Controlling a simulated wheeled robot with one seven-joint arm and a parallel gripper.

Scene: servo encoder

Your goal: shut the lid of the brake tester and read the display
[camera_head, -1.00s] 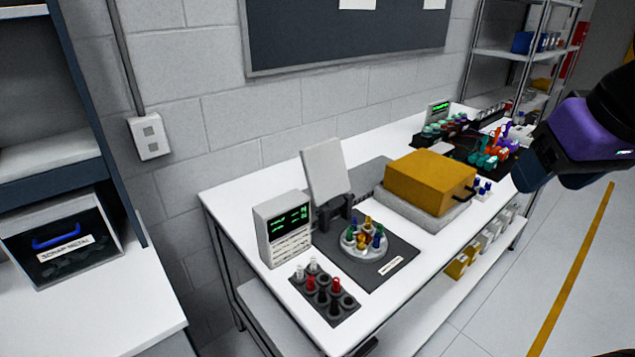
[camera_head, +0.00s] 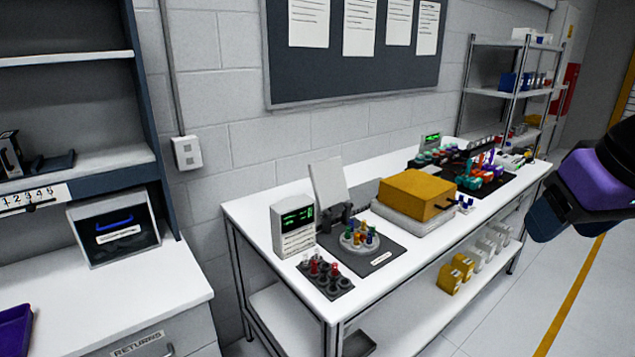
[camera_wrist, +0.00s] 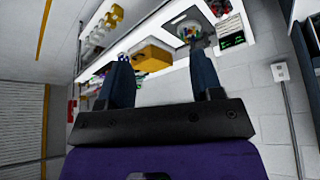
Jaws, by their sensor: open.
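The tester has a raised light-grey lid (camera_head: 330,183), standing upright and tilted slightly back on a dark hinge. In front of it is a round grey holder (camera_head: 350,245) with several coloured pieces, on a dark base plate (camera_head: 395,252). A light-grey display unit (camera_head: 293,226) stands left of the lid with green lines on its dark screen, too small to read. The screen (camera_wrist: 232,41) and holder (camera_wrist: 187,30) also show in the wrist view. My gripper (camera_head: 546,218) is far right of the tester, in the air. In the wrist view its two dark fingers (camera_wrist: 162,68) are apart, with nothing between them.
A yellow box (camera_head: 412,195) on a pale base stands right of the tester. A dark rack (camera_head: 326,282) with red and white pieces is in front of the display. A second bench (camera_head: 110,290) is at left. Floor right of the bench is free.

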